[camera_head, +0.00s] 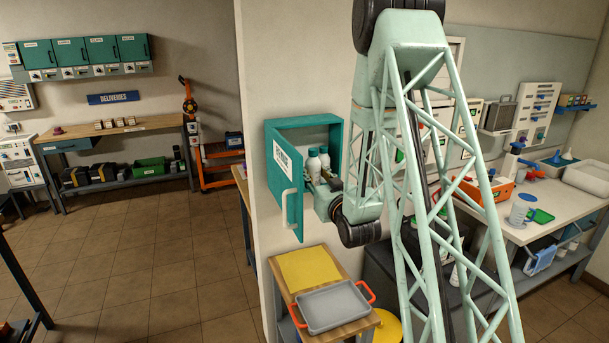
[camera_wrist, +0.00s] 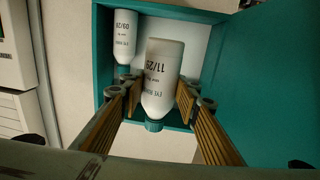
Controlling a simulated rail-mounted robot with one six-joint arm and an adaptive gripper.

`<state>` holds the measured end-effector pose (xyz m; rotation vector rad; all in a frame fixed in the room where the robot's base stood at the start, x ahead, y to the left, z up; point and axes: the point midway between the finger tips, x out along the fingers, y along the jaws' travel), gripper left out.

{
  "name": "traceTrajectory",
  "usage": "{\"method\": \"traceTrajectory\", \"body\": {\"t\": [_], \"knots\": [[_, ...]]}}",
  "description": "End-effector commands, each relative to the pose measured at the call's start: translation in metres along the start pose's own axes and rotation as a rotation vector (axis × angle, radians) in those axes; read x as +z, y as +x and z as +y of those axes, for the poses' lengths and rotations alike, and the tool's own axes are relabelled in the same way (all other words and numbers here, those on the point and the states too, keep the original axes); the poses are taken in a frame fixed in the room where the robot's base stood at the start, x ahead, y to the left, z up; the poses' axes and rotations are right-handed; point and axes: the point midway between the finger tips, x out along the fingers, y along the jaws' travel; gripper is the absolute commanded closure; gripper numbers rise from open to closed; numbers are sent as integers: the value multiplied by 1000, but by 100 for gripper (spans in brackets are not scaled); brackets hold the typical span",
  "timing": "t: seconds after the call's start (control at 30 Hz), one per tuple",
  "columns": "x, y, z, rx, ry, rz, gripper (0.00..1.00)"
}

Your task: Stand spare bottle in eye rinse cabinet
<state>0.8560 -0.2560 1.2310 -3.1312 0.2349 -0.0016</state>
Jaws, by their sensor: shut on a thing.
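The eye rinse cabinet (camera_head: 337,128) is a teal box on the wall with its door (camera_head: 288,190) swung open; its teal interior also shows in the wrist view (camera_wrist: 103,60). My gripper (camera_wrist: 160,97) reaches into it, its fingers closed on either side of a white bottle marked 11/29 (camera_wrist: 163,62) with a teal cap. This bottle also shows in the head view (camera_head: 313,164). A second white bottle, marked 09/28 (camera_wrist: 124,40), stands beside it, apart from the fingers. The wrist view is upside down, with caps pointing down. I cannot tell whether the held bottle's base touches the cabinet floor.
Below the cabinet, a small wooden table holds a yellow mat (camera_head: 308,268) and a grey tray (camera_head: 333,306) with orange handles. The open door, with its white handle (camera_head: 289,206), stands close to the left of my gripper. A cluttered workbench (camera_head: 545,225) is at right.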

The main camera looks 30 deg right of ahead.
Motion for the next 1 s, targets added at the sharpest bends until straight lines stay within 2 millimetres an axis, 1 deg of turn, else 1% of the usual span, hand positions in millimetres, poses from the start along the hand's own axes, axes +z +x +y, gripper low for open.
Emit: {"method": "traceTrajectory", "body": {"t": [0.8,0.9,1.0], "knots": [[11,127,9,-1,0,1,87],[12,138,10,-1,0,1,87],[13,144,10,0,0,1,87]]}}
